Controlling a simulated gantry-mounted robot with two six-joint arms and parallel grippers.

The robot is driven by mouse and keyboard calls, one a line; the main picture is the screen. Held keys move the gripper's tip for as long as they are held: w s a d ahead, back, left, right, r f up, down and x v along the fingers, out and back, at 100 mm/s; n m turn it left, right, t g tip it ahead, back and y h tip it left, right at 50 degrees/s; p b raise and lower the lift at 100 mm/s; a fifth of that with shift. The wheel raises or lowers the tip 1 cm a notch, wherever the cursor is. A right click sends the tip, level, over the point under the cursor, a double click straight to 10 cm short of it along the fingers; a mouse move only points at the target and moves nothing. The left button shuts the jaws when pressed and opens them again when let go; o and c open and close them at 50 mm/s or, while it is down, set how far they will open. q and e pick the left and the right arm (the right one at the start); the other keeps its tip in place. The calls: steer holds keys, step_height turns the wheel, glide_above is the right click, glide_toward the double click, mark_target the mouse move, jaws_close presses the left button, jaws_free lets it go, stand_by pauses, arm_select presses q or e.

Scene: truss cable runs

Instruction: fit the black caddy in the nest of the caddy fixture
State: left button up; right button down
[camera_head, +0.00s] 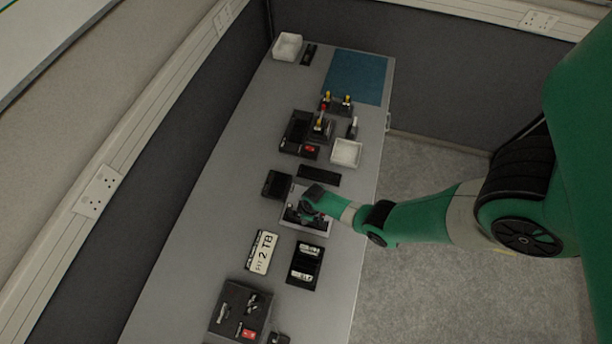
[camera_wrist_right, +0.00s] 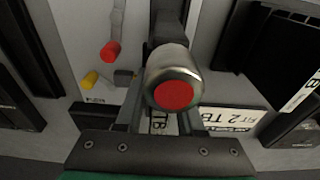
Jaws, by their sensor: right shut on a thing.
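My right gripper (camera_head: 308,209) is over a light grey plate with dark parts on it, which looks like the caddy fixture (camera_head: 321,227). In the right wrist view the gripper (camera_wrist_right: 162,100) appears shut on a silver cylinder with a red end (camera_wrist_right: 173,80), which points toward the camera. The cylinder and the gripper hide much of what lies behind them. A black box (camera_head: 277,184), possibly the black caddy, lies just left of the plate. I cannot make out the nest. My left gripper is not in view.
A black tray (camera_head: 291,277) with white-labelled pieces and a white "KIT 2 TB" card (camera_head: 263,252) lie nearer. The wall side of the bench is mostly clear.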

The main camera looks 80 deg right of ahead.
steer(key=c, duration=0.6)
jaws_free()
steer(key=shift+o, duration=1)
steer(key=shift+o, duration=0.9)
steer(key=shift+a, duration=0.1)
